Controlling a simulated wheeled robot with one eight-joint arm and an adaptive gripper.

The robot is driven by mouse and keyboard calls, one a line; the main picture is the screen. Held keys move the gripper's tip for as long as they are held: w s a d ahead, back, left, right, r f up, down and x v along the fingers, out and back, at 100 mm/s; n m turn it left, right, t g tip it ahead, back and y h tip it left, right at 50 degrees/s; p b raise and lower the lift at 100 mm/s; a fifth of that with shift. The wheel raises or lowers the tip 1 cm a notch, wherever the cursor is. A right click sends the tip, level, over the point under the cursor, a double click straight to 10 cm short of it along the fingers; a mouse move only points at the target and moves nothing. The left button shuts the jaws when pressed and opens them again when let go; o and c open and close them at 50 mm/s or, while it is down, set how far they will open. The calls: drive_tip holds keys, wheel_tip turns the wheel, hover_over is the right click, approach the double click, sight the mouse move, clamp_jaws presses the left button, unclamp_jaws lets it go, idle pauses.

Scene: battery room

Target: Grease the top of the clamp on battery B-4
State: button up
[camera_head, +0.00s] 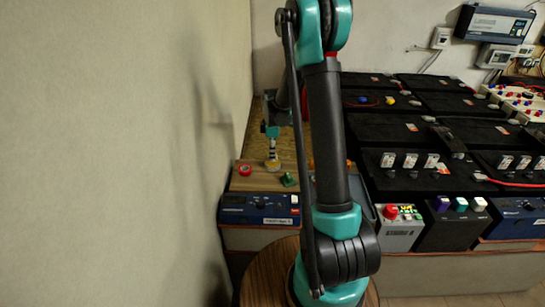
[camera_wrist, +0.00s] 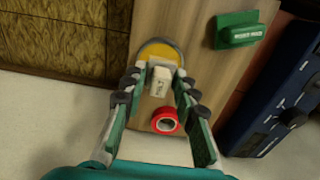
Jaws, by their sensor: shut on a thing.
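My gripper (camera_head: 272,132) points down over the wooden bench top at the far left. In the wrist view my gripper (camera_wrist: 160,78) is shut on a white upright tool (camera_wrist: 160,86), perhaps the grease brush, with small dark print on it. In the head view the tool (camera_head: 272,150) has dark and light bands. Its lower end is over or in a round yellow-filled dish with a grey rim (camera_wrist: 158,49); I cannot tell if it touches. Black batteries (camera_head: 388,128) stand to the right. Their labels are too small to read, so B-4 and its clamp cannot be told.
A red ring-shaped roll (camera_wrist: 165,121) and a green block (camera_wrist: 238,29) lie near the dish. A blue device (camera_head: 260,209) stands at the bench front. A red-buttoned box (camera_head: 398,230) stands farther right. A wall (camera_head: 120,150) closes off the left.

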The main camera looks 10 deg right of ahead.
drive_tip(key=shift+r, duration=2.3)
